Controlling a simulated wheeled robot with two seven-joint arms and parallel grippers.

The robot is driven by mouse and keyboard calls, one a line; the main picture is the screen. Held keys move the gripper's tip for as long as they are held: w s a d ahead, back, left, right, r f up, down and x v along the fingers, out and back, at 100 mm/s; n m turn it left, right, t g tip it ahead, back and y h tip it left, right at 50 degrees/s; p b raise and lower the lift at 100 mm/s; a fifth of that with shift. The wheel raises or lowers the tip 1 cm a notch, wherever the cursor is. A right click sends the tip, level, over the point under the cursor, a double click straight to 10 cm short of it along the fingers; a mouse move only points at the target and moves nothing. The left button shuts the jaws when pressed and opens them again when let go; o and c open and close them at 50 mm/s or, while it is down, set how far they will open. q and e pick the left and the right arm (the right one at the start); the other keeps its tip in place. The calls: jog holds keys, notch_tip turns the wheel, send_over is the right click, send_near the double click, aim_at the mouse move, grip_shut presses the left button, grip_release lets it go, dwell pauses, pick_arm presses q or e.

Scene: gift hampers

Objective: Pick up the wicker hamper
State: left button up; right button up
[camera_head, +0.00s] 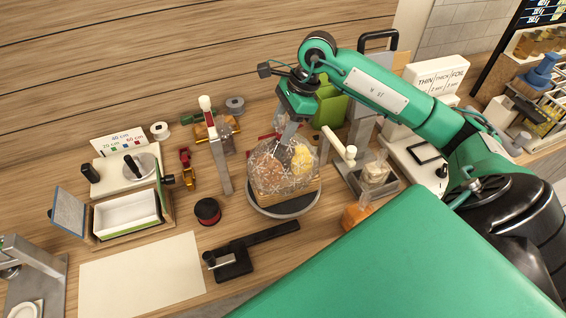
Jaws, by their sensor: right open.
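The wicker hamper (290,191) stands on a round grey turntable (285,210) near the middle of the bench. It is a tan, low-sided basket inside clear, shiny wrap. A brown item and a yellow item show through the wrap. My right gripper (290,134) points down at the top rear of the wrapped hamper. It is open. The wrap and the gripper's own body partly hide its fingertips, so I cannot tell whether they touch the wrap. My left gripper is not in view.
A grey upright post (221,165) stands left of the turntable. A white-knobbed lever device (351,156) stands close on its right. A black-handled tool (255,243) lies in front, beside a cream sheet (140,275). A green bag (330,105) stands behind.

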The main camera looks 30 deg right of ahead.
grip_shut()
jog(key=shift+r, duration=0.1)
dwell(1.2)
